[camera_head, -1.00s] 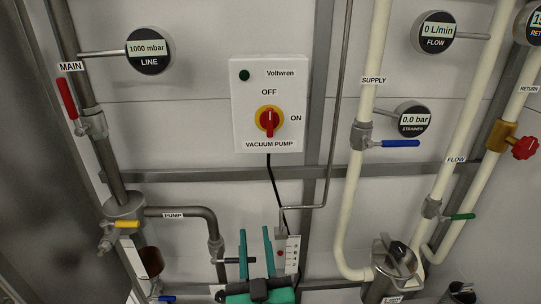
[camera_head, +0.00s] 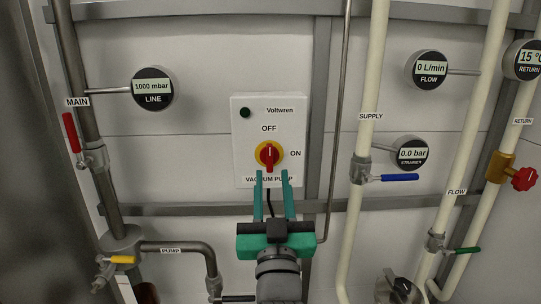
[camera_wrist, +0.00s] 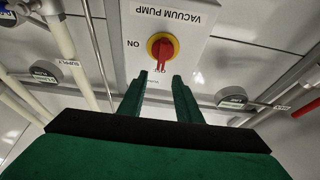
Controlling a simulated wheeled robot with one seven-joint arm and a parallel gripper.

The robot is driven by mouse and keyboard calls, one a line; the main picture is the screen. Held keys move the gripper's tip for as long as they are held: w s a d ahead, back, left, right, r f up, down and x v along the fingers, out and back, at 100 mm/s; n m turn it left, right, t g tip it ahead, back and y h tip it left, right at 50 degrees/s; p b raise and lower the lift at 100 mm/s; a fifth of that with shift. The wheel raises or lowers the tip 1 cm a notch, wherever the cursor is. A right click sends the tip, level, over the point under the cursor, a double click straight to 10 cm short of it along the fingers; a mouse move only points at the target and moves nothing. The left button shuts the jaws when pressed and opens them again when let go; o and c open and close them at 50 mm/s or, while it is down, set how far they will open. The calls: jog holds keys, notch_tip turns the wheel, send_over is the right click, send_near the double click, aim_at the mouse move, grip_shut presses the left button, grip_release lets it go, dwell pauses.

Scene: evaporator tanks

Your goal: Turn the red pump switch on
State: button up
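The red pump switch (camera_head: 269,155) is a red knob on a yellow disc, on a white box (camera_head: 243,140) labelled VACUUM PUMP. OFF is printed above the knob and ON to its right. The knob's handle stands upright, its white mark towards OFF. The switch also shows in the wrist view (camera_wrist: 161,47), upside down. My gripper (camera_head: 272,173) is open and empty. Its two green fingers point up at the box, and their tips appear just below the knob, one on each side. In the wrist view, the fingertips (camera_wrist: 160,76) do not surround the knob. Contact is not visible.
A dark green, unlit lamp (camera_head: 245,112) sits on the box. Left is a pipe with a red-handled valve (camera_head: 71,133); right are cream pipes with a blue valve handle (camera_head: 399,178) and a red valve knob (camera_head: 524,179). A metal crossbar (camera_head: 170,209) runs below the box.

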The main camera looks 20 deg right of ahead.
aim_at(270, 152)
jog(key=x, duration=0.8)
jog(key=shift+w+r, duration=0.1)
jog(key=shift+w, duration=0.15)
jog(key=shift+c, duration=0.3)
jog(key=c, duration=0.7)
